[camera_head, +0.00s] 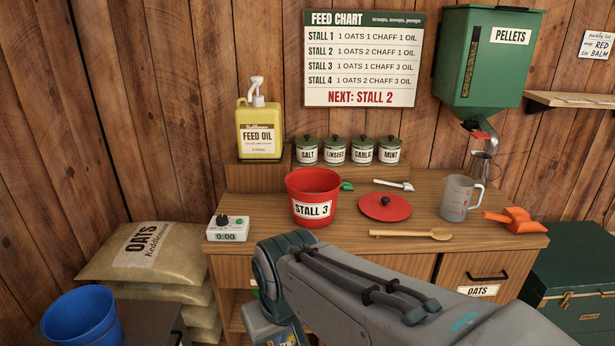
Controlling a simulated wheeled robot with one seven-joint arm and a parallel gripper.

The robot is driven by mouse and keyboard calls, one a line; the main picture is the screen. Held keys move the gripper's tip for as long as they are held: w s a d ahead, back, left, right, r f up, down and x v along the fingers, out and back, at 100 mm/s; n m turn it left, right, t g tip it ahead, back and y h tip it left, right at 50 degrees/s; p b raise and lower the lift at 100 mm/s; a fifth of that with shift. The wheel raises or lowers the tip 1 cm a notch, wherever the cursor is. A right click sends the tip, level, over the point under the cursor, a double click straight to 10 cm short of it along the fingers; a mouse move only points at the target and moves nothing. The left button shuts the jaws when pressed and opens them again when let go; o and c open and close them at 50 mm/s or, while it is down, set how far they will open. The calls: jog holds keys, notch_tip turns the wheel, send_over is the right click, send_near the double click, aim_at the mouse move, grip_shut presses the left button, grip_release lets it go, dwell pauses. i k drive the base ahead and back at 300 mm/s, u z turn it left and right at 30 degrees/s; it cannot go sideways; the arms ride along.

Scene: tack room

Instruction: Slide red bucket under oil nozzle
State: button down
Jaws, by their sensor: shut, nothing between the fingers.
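The red bucket (297,188) stands upright on the wooden bench, labelled STALL 3. Its open top faces up, and its contents cannot be made out. The yellow FEED OIL bottle (259,143) stands on a raised wooden ledge behind and to the left of the bucket. Its white pump nozzle (257,86) is on top, well above the bucket's rim. The bucket sits in front and to the right of the nozzle, not directly below it. My arm crosses the lower right, in front of the bench; my gripper is out of sight.
A timer (229,228) reading 0:00 stands left of the bucket. A red lid (385,208), wooden spoon (410,234), measuring jug (459,198) and orange scoop (513,220) lie to the right. Several tins line the ledge. The chart (361,59) reads NEXT: STALL 2. A blue bucket (82,322) is lower left.

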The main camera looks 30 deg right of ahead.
aim_at(313, 192)
jog(key=z, duration=0.7)
jog(key=i, duration=0.95)
jog(key=z, duration=1.2)
jog(key=i, duration=0.2)
jog(key=z, duration=0.1)
